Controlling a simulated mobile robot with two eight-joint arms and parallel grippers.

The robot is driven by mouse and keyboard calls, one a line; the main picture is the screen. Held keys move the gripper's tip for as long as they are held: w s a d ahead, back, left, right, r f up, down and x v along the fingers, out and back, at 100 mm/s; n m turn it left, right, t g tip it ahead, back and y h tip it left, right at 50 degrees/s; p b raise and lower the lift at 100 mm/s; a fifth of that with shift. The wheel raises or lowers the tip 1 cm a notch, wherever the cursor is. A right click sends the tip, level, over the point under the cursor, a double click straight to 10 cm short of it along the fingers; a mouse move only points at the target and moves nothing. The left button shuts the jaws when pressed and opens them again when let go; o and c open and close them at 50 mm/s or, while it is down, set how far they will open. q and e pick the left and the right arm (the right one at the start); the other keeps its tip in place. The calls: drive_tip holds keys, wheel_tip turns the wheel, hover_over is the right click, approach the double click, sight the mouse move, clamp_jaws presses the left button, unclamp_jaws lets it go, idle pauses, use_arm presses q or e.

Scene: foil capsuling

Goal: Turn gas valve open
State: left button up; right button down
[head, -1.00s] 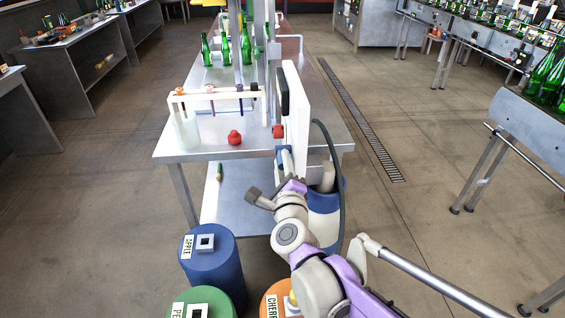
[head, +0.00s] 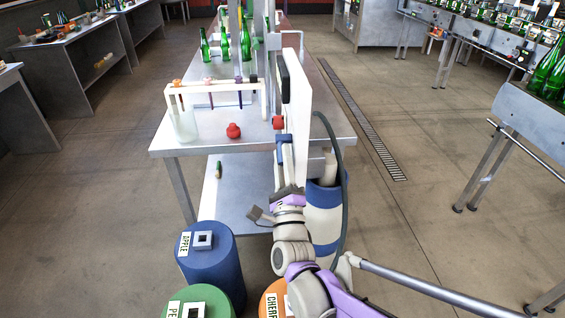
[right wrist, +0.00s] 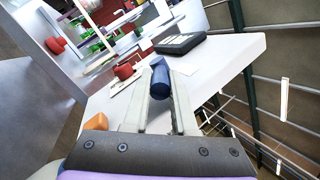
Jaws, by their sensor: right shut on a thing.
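My right gripper (head: 284,150) is at the near end of the white upright panel (head: 301,105), at about tabletop height. In the right wrist view the two fingers (right wrist: 162,100) are closed around a dark blue cylindrical handle (right wrist: 160,80), which sticks out between the fingertips. It looks like the valve handle, but its mount and how far it is turned are hidden. A red knob (head: 278,122) sits on the panel just beyond the gripper and also shows in the right wrist view (right wrist: 123,71). My left gripper is not in view.
A red object (head: 234,130) and a white rack (head: 215,92) stand on the metal table left of the panel. A blue-and-white cylinder (head: 324,218) with a dark hose stands at right. Blue (head: 205,265), green and orange drums are in front.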

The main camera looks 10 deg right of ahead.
drive_tip(key=shift+w+f+t+b, duration=0.2)
drive_tip(key=shift+f+t+b, duration=0.25)
drive_tip(key=shift+t+b, duration=0.45)
drive_tip(key=c, duration=0.7)
unclamp_jaws()
drive_tip(key=shift+r, duration=0.1)
drive_tip(key=b+v, duration=0.1)
drive_tip(key=v, duration=0.9)
drive_tip(key=shift+s+f, duration=0.3)
